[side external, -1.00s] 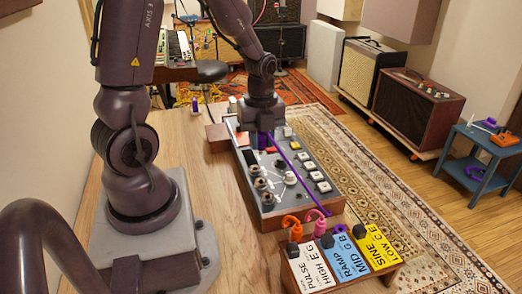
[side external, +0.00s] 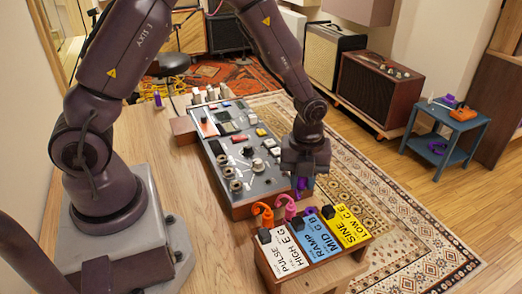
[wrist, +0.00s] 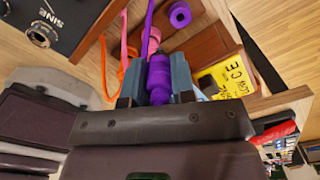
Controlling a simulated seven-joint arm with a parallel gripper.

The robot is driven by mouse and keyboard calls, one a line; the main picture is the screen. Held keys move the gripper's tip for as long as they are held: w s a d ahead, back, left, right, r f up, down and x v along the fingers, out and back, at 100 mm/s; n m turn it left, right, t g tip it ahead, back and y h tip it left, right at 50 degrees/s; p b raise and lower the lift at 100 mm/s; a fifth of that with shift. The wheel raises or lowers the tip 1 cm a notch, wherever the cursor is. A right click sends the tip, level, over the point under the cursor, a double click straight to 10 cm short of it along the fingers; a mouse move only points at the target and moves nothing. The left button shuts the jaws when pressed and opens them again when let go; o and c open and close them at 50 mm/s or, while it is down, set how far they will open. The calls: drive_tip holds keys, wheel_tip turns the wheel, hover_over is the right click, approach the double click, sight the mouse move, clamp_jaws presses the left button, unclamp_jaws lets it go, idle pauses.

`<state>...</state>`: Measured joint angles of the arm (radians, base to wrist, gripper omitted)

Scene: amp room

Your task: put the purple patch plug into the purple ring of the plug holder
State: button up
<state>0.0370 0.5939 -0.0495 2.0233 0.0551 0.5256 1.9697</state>
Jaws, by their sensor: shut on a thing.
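My gripper (side external: 302,183) is over the near right end of the synth panel, just behind the plug holder (side external: 318,253). In the wrist view the fingers (wrist: 156,86) are shut on the purple patch plug (wrist: 159,72), with its purple cable running up out of view. The holder is a wooden block with white, blue and yellow labels. A purple ring (wrist: 180,14) shows in the wrist view, apart from the plug and showing an open hole. In the side view a purple bit (side external: 309,211) shows behind the blue label; its shape is unclear.
An orange plug cable (side external: 262,212) and a pink one (side external: 289,206) arch up from the holder's left part. The synth panel (side external: 238,150) with knobs and jacks lies behind. A blue side table (side external: 450,140) stands far right. Bare wooden bench lies left of the holder.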

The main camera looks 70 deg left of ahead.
drive_tip(key=shift+w+d+f, duration=0.2)
drive_tip(key=shift+w+f, duration=0.25)
drive_tip(key=shift+f, duration=0.25)
drive_tip(key=shift+w+d+f, duration=0.2)
drive_tip(key=shift+w+f, duration=0.25)
drive_tip(key=shift+f, duration=0.25)
drive_tip(key=shift+w+d+f, duration=0.2)
drive_tip(key=shift+w+f, duration=0.25)
drive_tip(key=shift+f, duration=0.25)
drive_tip(key=shift+f, duration=1.45)
idle(1.3)
drive_tip(key=o, duration=1.4)
drive_tip(key=shift+r, duration=3.5)
